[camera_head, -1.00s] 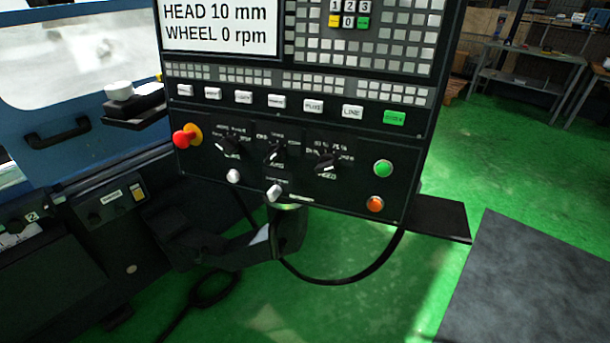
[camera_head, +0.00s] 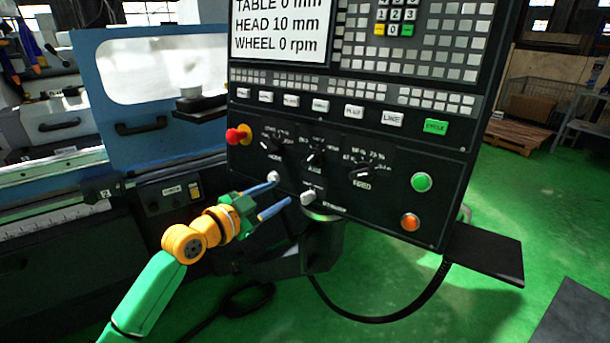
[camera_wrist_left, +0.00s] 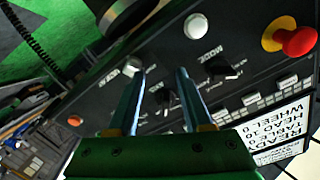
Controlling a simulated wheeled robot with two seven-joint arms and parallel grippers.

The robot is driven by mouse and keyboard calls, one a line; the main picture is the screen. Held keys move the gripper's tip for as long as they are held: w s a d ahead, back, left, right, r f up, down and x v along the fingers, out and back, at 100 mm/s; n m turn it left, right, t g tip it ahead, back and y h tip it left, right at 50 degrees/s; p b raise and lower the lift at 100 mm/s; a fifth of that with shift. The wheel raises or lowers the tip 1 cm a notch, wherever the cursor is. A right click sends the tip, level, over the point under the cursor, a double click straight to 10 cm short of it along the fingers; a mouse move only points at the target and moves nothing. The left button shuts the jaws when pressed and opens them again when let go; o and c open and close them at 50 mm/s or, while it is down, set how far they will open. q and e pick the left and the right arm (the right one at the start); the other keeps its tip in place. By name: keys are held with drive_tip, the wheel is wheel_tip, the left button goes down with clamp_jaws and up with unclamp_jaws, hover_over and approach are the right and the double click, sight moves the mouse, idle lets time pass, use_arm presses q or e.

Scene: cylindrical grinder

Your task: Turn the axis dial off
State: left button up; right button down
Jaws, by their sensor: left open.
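The axis dial (camera_head: 315,158) is the middle of three black rotary dials on the lower part of the control panel. Its light pointer mark slants to the lower left, but the small labels around it are too blurred to read. My left gripper (camera_head: 283,190) is open and empty, below and left of the axis dial, with its blue fingers pointing at the panel. In the left wrist view, the dial (camera_wrist_left: 163,97) shows between the open fingers, apart from them. My right gripper is not in view.
The mode dial (camera_head: 272,145) and feed dial (camera_head: 362,173) flank the axis dial. White knobs (camera_head: 273,177) (camera_head: 307,198) stick out close to my fingertips. A red emergency button (camera_head: 237,134) is at left; green (camera_head: 421,182) and orange (camera_head: 410,222) buttons are at right. A cable hangs below.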

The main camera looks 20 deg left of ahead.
sight(307, 161)
use_arm(q)
drive_tip(key=d+r+m, duration=0.1)
drive_tip(key=r, duration=0.1)
drive_tip(key=d+r+m+h+p, duration=0.1)
drive_tip(key=r, duration=0.2)
drive_tip(key=d+r+m+h, duration=0.1)
drive_tip(key=d+r, duration=0.1)
drive_tip(key=r, duration=0.1)
drive_tip(key=shift+t+p, duration=0.3)
drive_tip(key=x, duration=0.2)
drive_tip(key=f+p+x, duration=0.1)
drive_tip(key=x, duration=0.1)
drive_tip(key=shift+w, duration=0.3)
drive_tip(key=shift+s, duration=0.1)
clamp_jaws()
